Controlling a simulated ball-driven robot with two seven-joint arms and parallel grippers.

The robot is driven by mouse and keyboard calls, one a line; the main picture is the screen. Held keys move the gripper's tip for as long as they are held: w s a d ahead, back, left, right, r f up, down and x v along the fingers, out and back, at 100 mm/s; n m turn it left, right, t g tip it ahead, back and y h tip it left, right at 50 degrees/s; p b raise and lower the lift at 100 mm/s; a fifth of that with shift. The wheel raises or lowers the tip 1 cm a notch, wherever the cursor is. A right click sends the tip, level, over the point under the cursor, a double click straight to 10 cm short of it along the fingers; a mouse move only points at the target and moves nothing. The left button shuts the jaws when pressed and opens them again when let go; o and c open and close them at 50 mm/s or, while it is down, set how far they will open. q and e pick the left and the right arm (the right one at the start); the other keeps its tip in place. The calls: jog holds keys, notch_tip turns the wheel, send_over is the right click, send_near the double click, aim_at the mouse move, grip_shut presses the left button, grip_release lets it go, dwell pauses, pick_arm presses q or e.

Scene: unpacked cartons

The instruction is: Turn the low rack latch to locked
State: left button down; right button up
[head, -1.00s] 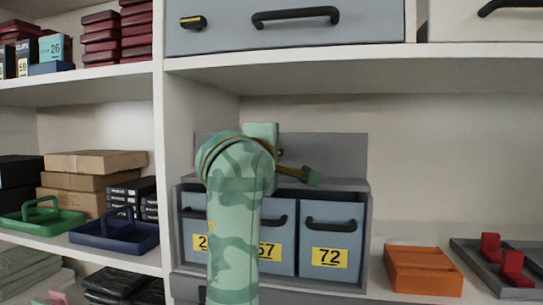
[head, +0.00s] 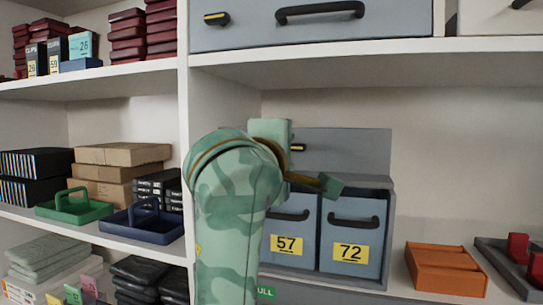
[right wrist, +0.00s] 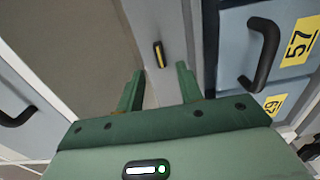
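The low rack (head: 350,150) is a grey unit with a raised back panel on the middle shelf. Its latch is a small black knob with a yellow stripe (head: 298,147), lying about level on that panel and partly hidden behind my green camouflage arm. In the right wrist view the latch (right wrist: 159,54) shows just beyond and between the fingertips of my right gripper (right wrist: 160,68). The fingers are apart with nothing between them, and I see no contact with the latch. My left gripper is not in view.
Blue-grey bins 57 (head: 290,232) and 72 (head: 353,238) with black handles sit under the panel. A similar black-and-yellow latch (head: 217,18) is on the large drawer above (head: 400,25). An orange tray (head: 445,272) stands right of the rack. The shelf overhead limits height.

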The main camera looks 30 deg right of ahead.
jog(key=p+v, duration=0.1)
jog(key=v, duration=0.8)
jog(key=shift+p, duration=0.4)
